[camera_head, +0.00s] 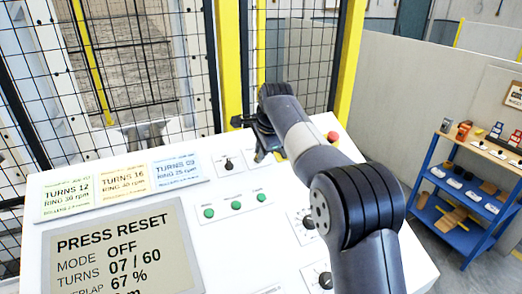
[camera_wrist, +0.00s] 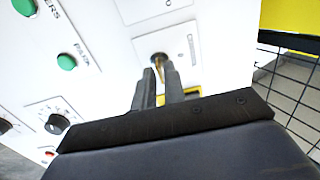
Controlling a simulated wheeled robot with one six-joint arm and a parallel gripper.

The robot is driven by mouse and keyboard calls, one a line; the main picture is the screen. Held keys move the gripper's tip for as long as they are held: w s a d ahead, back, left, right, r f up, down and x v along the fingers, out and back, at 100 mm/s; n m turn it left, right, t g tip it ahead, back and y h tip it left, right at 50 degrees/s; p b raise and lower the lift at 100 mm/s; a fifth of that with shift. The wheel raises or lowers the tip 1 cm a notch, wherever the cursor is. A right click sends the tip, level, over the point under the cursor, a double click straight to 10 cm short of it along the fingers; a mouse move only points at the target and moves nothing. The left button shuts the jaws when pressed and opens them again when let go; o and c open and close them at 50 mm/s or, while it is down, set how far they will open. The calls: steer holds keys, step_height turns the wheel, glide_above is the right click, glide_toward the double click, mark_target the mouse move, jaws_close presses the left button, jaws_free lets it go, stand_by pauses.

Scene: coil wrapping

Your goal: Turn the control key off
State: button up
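In the wrist view, the brass control key (camera_wrist: 161,64) stands in its round lock on a white plate on the panel. My gripper (camera_wrist: 160,76) points at it, with one dark fingertip on either side of the key. The gap between the fingers is narrow, and I cannot tell whether they touch the key. In the head view, my gripper (camera_head: 264,140) is over the panel's upper right part; my arm hides the key there. The panel screen (camera_head: 122,250) reads PRESS RESET, MODE OFF, TURNS 07 / 60 and 67 %.
A red stop button (camera_head: 332,137) sits right of my gripper. A black selector knob (camera_head: 228,164), several green buttons (camera_head: 236,205) and lower dials (camera_head: 326,280) share the white panel. A mesh fence with yellow posts (camera_head: 228,60) stands behind. A blue shelf (camera_head: 462,240) stands right.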

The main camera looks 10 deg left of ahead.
jaws_close()
steer(key=n, duration=0.4)
steer(key=shift+n, duration=0.3)
steer(key=n, duration=0.4)
steer(key=shift+n, duration=0.3)
steer(key=n, duration=0.4)
steer(key=shift+n, duration=2.4)
